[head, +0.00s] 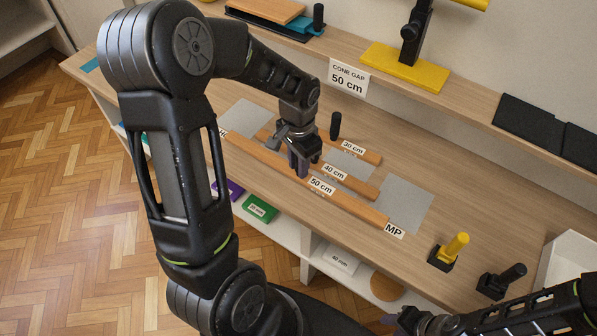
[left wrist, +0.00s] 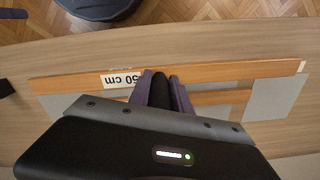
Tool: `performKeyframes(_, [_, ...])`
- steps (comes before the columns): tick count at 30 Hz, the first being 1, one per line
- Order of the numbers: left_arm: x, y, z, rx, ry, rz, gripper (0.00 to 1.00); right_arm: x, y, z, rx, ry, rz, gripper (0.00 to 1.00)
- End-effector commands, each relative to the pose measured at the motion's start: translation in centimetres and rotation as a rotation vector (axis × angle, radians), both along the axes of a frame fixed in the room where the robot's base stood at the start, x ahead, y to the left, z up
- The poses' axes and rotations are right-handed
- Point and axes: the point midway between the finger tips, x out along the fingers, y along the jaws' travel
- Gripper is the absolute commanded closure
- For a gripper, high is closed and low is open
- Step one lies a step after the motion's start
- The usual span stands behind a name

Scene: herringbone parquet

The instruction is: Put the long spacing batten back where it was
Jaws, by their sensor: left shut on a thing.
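The long orange-brown batten (head: 352,206), labelled 50 cm, lies lengthwise near the table's front edge in the head view. It also spans the left wrist view (left wrist: 225,75). My left gripper (head: 301,172) is over its middle, shut on its black upright peg, which shows between the purple fingers in the left wrist view (left wrist: 160,88). I cannot tell whether the batten touches the table. Shorter 40 cm (head: 362,188) and 30 cm (head: 367,155) battens lie behind it. My right gripper (head: 403,322) is at the bottom edge, partly cut off, its jaws unclear.
Grey patches (head: 405,200) lie at both ends of the battens. An MP label (head: 395,230) is at the long batten's right end. A yellow peg stand (head: 450,250) and a black one (head: 500,282) stand at front right. A raised shelf (head: 460,88) runs behind.

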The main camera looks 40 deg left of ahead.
Motion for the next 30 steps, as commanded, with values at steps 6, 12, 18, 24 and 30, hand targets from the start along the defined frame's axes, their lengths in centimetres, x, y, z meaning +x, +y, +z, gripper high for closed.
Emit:
performKeyframes(6, [-0.1,0.0,-2.3,-0.001,0.004,0.001,1.00,0.0,0.0,0.3,0.000,0.001,0.000,0.64])
performKeyframes(12, [0.0,0.0,-3.7,0.000,0.000,0.000,1.00,-0.1,0.0,0.4,-0.001,0.001,-0.001,0.64])
performKeyframes(18, [0.0,0.0,-3.7,0.000,-0.001,0.000,1.00,-0.1,0.0,0.3,-0.001,0.001,-0.001,0.64])
performKeyframes(24, [0.0,0.0,-3.9,0.000,0.000,0.000,0.68,0.0,0.0,0.2,0.000,0.001,0.000,0.64])
performKeyframes(30, [0.0,0.0,-3.9,0.000,0.000,0.000,0.54,0.0,0.0,0.2,0.000,0.000,0.000,0.64])
